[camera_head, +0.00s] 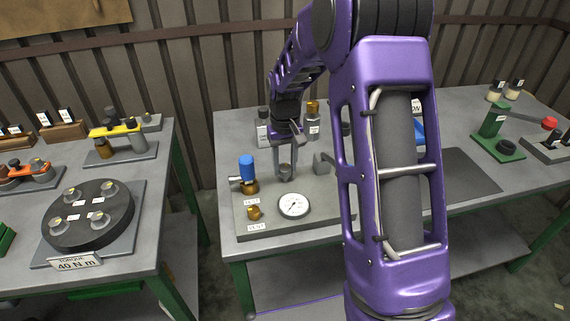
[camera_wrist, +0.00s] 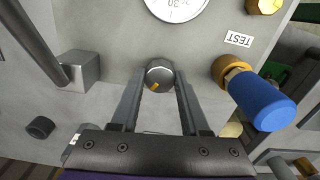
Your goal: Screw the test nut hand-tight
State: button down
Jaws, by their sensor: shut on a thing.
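A round grey nut with a yellow mark on its face, which I take as the test nut (camera_wrist: 158,72), sits between my fingertips in the wrist view. My gripper (camera_wrist: 161,82) is shut on it, one finger on each side. In the head view my gripper (camera_head: 286,164) points down at the grey panel (camera_head: 325,215), with the grey nut (camera_head: 285,173) low between its fingers. Its thread and what lies under it are hidden. A brass fitting with a blue cap (camera_wrist: 262,101) stands beside my gripper, near the TEST label (camera_wrist: 239,39); the blue cap also shows in the head view (camera_head: 246,167).
A round gauge (camera_head: 294,205) and a brass vent fitting (camera_head: 254,212) are at the panel's front. A grey block with a rod (camera_wrist: 78,71) stands close to my gripper. Bottles (camera_head: 263,128) stand behind. A dark mat (camera_head: 463,174) lies clear at right.

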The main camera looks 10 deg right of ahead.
aim_at(285, 167)
jog(key=shift+c, duration=2)
grip_release()
notch_tip(285, 167, up, 17)
jog(key=p, duration=0.1)
jog(key=shift+r+p, duration=0.2)
jog(key=shift+p, duration=0.15)
